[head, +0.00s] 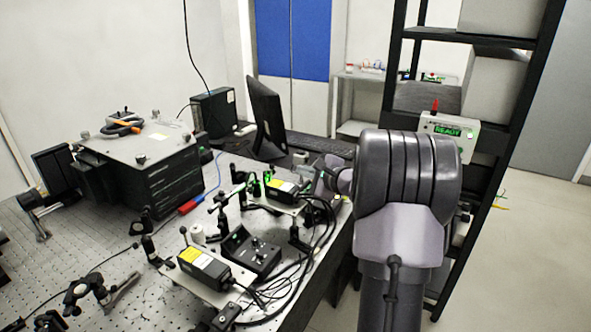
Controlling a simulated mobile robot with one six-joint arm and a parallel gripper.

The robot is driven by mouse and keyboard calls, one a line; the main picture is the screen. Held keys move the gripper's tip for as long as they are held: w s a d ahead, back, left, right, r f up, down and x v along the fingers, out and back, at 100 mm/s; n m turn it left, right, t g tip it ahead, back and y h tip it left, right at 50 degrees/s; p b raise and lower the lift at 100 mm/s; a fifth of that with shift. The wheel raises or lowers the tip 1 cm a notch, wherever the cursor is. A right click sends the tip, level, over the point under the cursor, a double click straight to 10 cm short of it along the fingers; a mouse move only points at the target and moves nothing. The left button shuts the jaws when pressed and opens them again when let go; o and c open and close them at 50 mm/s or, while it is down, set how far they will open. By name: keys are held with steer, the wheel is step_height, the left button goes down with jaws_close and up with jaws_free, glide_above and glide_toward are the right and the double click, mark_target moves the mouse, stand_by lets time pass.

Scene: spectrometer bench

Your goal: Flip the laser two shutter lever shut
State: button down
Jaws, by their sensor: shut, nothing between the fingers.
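Two black laser boxes with yellow labels sit on the optical bench: a near one (203,270) and a far one (284,188). I cannot read which is laser two. Small green-lit parts (254,186) stand just left of the far laser; a shutter lever is too small to make out. My gripper (319,178) is just right of the far laser, small and partly hidden by my arm. It appears shut and empty. I cannot tell whether it touches anything.
A black control box (250,253) and loose cables lie between the lasers. A monitor (266,117) and keyboard (308,145) stand behind. A large dark box (145,165) is at left. A black shelf rack (470,40) with a green "READY" display (447,131) rises at right.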

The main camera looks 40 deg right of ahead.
steer(key=s+a, duration=0.2)
steer(key=s, duration=0.5)
steer(key=shift+a+r+p, duration=0.3)
steer(key=shift+a+p, duration=0.05)
steer(key=shift+p, duration=0.05)
